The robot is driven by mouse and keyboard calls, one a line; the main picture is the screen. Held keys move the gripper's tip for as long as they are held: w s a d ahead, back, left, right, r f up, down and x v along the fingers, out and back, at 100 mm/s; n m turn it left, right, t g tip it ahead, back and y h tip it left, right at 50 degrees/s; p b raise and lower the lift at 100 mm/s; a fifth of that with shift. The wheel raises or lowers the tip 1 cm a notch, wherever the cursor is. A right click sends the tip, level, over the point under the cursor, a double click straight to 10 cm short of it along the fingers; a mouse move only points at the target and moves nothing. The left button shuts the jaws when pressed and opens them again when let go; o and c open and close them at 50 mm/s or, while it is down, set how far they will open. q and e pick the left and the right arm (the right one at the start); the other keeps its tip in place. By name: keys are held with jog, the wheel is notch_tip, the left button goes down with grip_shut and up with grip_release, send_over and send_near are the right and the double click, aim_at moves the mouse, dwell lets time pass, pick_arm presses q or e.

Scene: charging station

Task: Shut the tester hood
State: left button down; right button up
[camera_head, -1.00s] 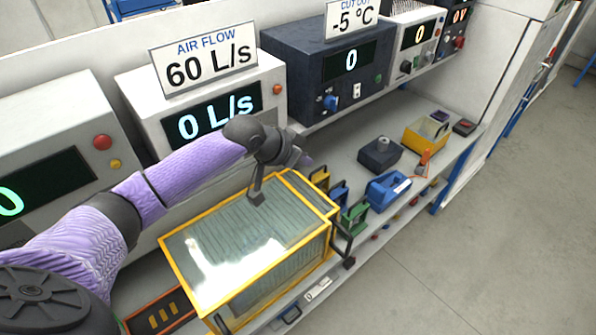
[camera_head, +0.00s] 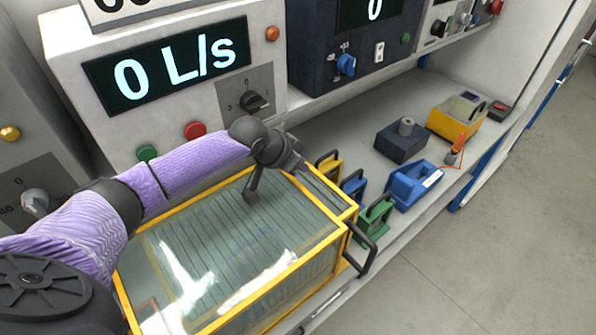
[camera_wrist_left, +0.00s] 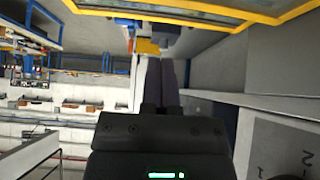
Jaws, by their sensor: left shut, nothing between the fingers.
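The tester hood (camera_head: 152,240) is a clear box with a yellow frame, standing on the bench in the lower middle of the head view. Its clear top looks roughly level. I cannot tell whether its lower edge is fully seated. A dark handle (camera_head: 366,255) sticks out at its right side. My left gripper (camera_head: 300,164) is above the hood's far edge, pointing to the right, shut and empty. In the left wrist view its fingers (camera_wrist_left: 161,62) lie together, and the yellow frame (camera_wrist_left: 180,12) crosses the top. I cannot tell whether they touch. My right gripper is not in view.
Behind the hood stands a white instrument (camera_head: 75,60) reading 0 L/s, with a dark one (camera_head: 308,65) to its right. Yellow, blue and green handled blocks (camera_head: 376,218) stand close to the hood's right. A blue tool (camera_head: 412,186) and yellow box (camera_head: 450,117) lie beyond. Floor is clear at right.

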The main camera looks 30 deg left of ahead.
aim_at(310, 185)
pick_arm(q)
jog(key=b+x, duration=0.3)
jog(key=x, duration=0.5)
jog(key=shift+s+f, duration=0.1)
jog(key=shift+f, duration=0.05)
jog(key=s+p, duration=0.1)
jog(key=s+a+p, duration=0.1)
jog(key=s, duration=0.1)
jog(key=shift+s+a+r+p, duration=0.15)
jog(key=shift+a+r+p, duration=0.05)
jog(key=shift+r+p, duration=0.2)
jog(key=shift+s+a, duration=0.1)
jog(key=shift+s, duration=0.1)
jog(key=shift+f, duration=0.15)
